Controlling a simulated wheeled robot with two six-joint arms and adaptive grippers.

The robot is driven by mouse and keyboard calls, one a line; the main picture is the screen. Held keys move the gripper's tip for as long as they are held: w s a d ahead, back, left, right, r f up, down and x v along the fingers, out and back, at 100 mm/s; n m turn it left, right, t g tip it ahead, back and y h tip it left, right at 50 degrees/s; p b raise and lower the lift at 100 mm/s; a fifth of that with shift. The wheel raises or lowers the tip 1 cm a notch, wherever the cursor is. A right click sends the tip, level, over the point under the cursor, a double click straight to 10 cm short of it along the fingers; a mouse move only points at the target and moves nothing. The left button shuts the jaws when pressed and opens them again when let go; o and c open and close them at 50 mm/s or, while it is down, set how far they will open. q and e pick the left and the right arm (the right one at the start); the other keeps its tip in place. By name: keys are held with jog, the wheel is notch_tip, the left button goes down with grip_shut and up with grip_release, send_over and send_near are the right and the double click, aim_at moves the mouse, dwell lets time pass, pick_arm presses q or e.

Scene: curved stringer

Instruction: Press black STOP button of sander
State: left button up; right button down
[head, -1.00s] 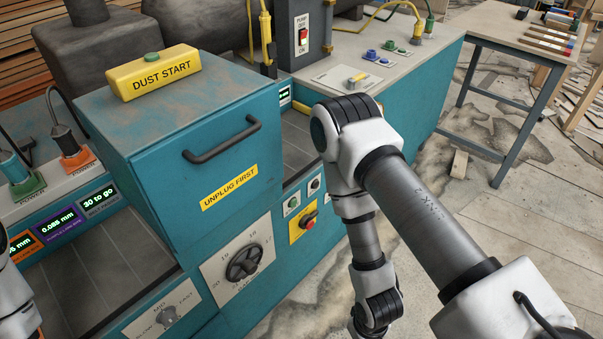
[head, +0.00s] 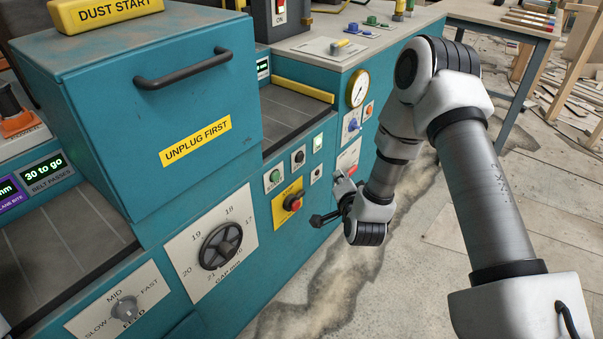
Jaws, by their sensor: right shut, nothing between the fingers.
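The sander is a teal machine (head: 262,235) with a control panel on its front. On the panel, a small black button (head: 299,157) on a light plate sits right of a green button (head: 275,176). I take the black one as STOP; its label is too small to read. A red knob (head: 293,202) on a yellow plate is just below. My right gripper (head: 320,219) is shut and empty, in front of the machine, below and right of the black button in the picture. It appears apart from the panel. My left gripper is out of view.
A teal hood (head: 190,90) with a black handle and an UNPLUG FIRST label stands left of the panel. A gap dial (head: 221,246) and a feed knob (head: 124,308) are lower left. A pressure gauge (head: 357,88) is to the right. Open floor (head: 400,285) lies at lower right.

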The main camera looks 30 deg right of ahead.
aim_at(301, 158)
jog(key=shift+r, duration=0.2)
jog(key=shift+w, duration=0.1)
jog(key=w+a+b, duration=0.1)
jog(key=w+a, duration=0.2)
jog(key=w, duration=0.5)
jog(key=shift+a+b, duration=0.2)
jog(key=shift+b, duration=0.1)
jog(key=shift+w, duration=0.1)
dwell(1.1)
jog(key=shift+w+a, duration=0.2)
jog(key=shift+w, duration=0.1)
jog(key=shift+w+a, duration=0.15)
jog(key=shift+w, duration=0.25)
dwell(0.5)
jog(key=shift+s, duration=0.1)
jog(key=shift+s+d, duration=0.3)
jog(key=shift+s, duration=0.4)
